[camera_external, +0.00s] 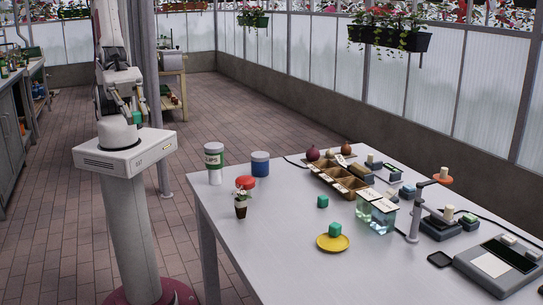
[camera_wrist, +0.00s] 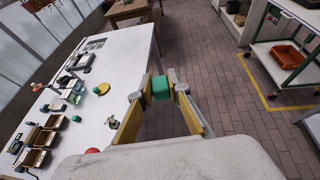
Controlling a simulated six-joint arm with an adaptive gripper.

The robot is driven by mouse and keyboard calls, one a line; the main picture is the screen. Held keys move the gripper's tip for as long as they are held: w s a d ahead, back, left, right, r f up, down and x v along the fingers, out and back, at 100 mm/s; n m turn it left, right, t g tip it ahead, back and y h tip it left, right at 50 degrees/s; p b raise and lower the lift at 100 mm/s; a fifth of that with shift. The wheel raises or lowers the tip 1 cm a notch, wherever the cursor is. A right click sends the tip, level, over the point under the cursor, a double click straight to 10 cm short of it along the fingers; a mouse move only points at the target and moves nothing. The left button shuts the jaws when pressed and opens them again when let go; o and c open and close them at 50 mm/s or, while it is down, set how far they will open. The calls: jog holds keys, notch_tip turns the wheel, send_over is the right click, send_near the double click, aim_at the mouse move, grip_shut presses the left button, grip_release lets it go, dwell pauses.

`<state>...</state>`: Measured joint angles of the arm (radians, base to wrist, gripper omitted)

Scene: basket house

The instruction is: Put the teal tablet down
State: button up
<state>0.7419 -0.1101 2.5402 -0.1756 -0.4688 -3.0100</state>
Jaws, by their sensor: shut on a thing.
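The teal tablet (camera_wrist: 161,87) is a small block-like piece held between the fingertips of my gripper (camera_wrist: 164,88) in the wrist view. In the external view, my folded arm stands at the left, and a bit of teal (camera_external: 137,118) shows by my gripper above my base, away from the table. Two similar teal pieces are on the white table (camera_external: 270,258): one (camera_external: 322,201) lies on the bare top, and another (camera_external: 335,229) sits on a yellow dish (camera_external: 332,243).
The front left is clear.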

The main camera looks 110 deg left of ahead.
jog(key=w+a+f+n+t+y, duration=0.1)
jog(key=w+f, duration=0.6)
jog(key=w, duration=0.7)
jog(key=w+a+f+n+t+y, duration=0.1)
jog(key=w+f+n+y, duration=0.3)
jog(key=w+f, duration=0.4)
jog(key=w+a+f+n+t+y, duration=0.1)
jog(key=w+a+f+n+y, duration=0.2)
jog(key=w, duration=1.8)
jog(key=shift+w+a+f+y, duration=0.1)
jog(key=shift+f+y, duration=0.05)
jog(key=shift+f, duration=0.6)
jog(key=shift+w+a+f+y, duration=0.15)
jog(key=shift+f+y, duration=0.05)
jog(key=shift+f, duration=0.55)
jog(key=shift+w+a+f+y, duration=0.1)
jog(key=shift+f+y, duration=0.05)
jog(key=shift+f, duration=0.6)
jog(key=shift+n, duration=0.3)
jog(key=w+r, duration=0.2)
jog(key=r, duration=0.1)
jog(key=w+r, duration=0.1)
jog(key=shift+w+a+r, duration=0.2)
jog(key=shift+w+a, duration=0.15)
jog(key=shift+f, duration=0.15)
send_over(329, 249)
jog(key=shift+a+f, duration=0.1)
jog(key=shift+f, duration=2.95)
